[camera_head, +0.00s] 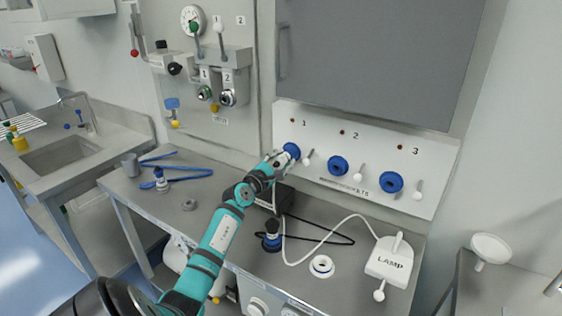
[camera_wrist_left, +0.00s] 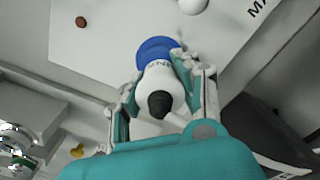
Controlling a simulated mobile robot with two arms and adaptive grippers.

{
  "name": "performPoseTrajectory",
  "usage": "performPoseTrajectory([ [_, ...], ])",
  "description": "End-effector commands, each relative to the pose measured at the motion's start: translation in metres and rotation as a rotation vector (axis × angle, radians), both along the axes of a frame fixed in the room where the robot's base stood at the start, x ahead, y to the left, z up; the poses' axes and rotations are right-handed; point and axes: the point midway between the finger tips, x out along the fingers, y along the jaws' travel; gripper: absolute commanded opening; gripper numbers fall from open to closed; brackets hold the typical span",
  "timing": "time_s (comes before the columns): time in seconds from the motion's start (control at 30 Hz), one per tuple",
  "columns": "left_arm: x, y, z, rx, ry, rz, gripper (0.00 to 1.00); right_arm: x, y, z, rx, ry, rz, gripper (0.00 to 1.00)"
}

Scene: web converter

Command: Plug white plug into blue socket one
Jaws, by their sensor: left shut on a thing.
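The blue socket one (camera_head: 292,150) is on the white panel under the label 1, at the left end of a row of three blue sockets. It also shows in the left wrist view (camera_wrist_left: 153,48). My left gripper (camera_head: 279,159) is at this socket, shut on the white plug (camera_wrist_left: 157,82). The plug has a black cord end pointing back toward my wrist. Its front lies against or inside the blue ring; how deep it sits is hidden. A white cord (camera_head: 283,236) runs from below my gripper to the lamp box (camera_head: 390,262). My right gripper is not in view.
Blue sockets two (camera_head: 337,165) and three (camera_head: 391,182) are uncovered, with white switches beside them. A dark blue plug (camera_head: 271,238) with a black cord stands on the bench. A white ring-shaped fitting (camera_head: 321,266) is near the lamp box. A grey cabinet (camera_head: 375,60) hangs above the panel.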

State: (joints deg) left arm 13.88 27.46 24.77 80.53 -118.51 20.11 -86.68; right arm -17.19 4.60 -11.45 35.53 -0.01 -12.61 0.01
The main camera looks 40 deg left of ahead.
Motion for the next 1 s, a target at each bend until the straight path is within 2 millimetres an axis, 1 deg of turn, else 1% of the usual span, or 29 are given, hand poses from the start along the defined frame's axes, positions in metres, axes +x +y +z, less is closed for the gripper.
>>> performPoseTrajectory([
  [0.03,0.0,0.001,0.003,0.001,-0.006,0.001,0.0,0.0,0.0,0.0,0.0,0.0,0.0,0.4],
  [0.37,0.0,0.001,0.004,0.002,-0.006,0.002,0.0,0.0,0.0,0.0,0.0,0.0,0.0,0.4],
  [0.4,0.0,0.001,0.004,0.002,-0.007,0.001,0.34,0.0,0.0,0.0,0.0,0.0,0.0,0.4],
  [0.6,0.0,0.001,0.003,0.001,-0.005,0.001,0.58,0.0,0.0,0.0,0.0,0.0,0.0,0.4],
  [0.87,-0.001,0.0,0.001,0.001,-0.002,0.001,0.58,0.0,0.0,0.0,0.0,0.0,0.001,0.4],
  [1.0,-0.011,-0.003,0.0,0.001,-0.002,-0.001,0.58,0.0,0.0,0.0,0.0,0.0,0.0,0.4],
])
